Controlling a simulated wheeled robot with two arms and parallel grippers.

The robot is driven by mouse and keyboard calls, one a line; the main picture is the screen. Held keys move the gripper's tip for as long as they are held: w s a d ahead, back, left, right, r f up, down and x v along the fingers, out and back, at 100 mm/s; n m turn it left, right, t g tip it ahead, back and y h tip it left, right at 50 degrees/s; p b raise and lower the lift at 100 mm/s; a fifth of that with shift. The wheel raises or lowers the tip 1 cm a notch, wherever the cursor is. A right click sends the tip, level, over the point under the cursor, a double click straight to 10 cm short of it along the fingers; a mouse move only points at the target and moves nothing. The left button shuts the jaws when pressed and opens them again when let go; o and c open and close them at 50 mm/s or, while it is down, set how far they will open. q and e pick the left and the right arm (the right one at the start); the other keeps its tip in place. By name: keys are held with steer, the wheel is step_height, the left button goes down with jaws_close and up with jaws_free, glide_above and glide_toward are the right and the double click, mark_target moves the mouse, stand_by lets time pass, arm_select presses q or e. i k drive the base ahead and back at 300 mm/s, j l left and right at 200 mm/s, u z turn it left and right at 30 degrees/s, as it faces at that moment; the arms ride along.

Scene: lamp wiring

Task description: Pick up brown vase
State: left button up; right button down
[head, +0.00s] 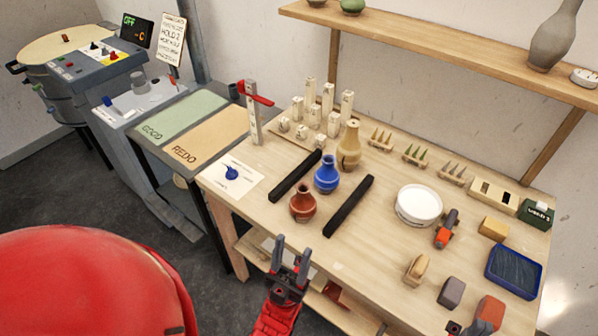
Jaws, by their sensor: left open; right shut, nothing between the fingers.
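The brown vase (303,204), reddish-brown and round-bodied with a narrow neck, stands upright on the wooden workbench (375,255), near its front left edge. A blue vase (327,175) stands just behind it to the right, and a taller tan vase (349,148) is further back. My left gripper (290,258) is open and empty, in front of the bench edge and below the brown vase in the picture, apart from it. My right gripper (456,327) shows only in part at the bottom edge, shut and with nothing seen in it.
Two black bars (296,177) (348,206) lie on either side of the brown and blue vases. A white round dish (419,205), an orange-and-black tool (446,229) and a blue tray (513,271) are to the right. A shelf (450,55) runs above the back.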

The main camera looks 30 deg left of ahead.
mark_target(303, 207)
steer(key=u, duration=0.75)
steer(key=k+u, duration=0.15)
steer(key=u, duration=0.2)
steer(key=k+u, duration=0.2)
steer(key=u, duration=0.2)
steer(key=k+u, duration=0.15)
steer(key=u, duration=0.2)
